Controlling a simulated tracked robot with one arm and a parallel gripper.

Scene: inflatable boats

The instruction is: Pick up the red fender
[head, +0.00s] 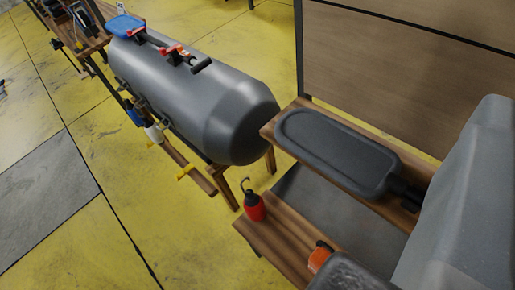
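A dark oval tray-like board (335,150) lies on a wooden shelf behind the fender. An orange item (320,256) and a dark grey block (352,272) are on the right. A grey inflatable tube (195,95) rests on wooden stands. Yellow floor (110,190) is clear at left.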

